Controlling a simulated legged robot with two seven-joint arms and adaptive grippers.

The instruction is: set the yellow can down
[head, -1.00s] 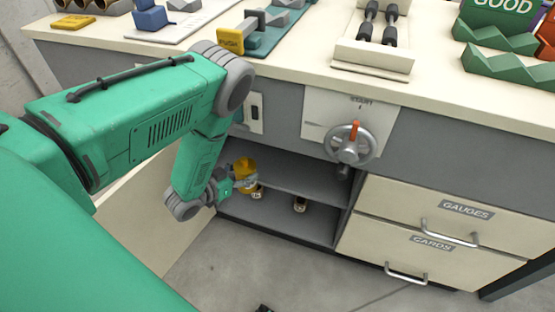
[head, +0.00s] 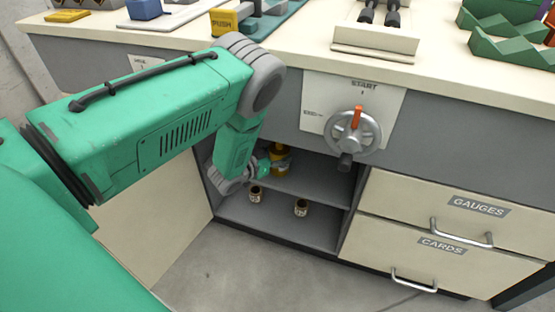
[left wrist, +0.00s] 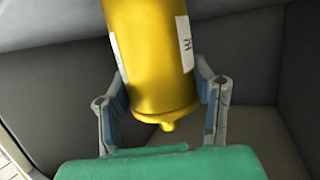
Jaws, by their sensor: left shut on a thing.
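The yellow can (head: 280,158) is inside the open cabinet, at the level of the upper shelf (head: 313,186). It also shows large in the left wrist view (left wrist: 150,50), with white labels and a small knob at its near end. My left gripper (head: 272,163) is shut on the can, with one finger on each side (left wrist: 163,105). The arm partly hides the can in the head view. I cannot tell whether the can touches the shelf. My right gripper is not in view.
Two small dark jars with pale labels stand on the cabinet's lower shelf, a left jar (head: 256,194) and a right jar (head: 301,207). The cabinet door (head: 155,225) is open at the left. A handwheel (head: 354,132) juts out above right. Drawers (head: 450,225) are at right.

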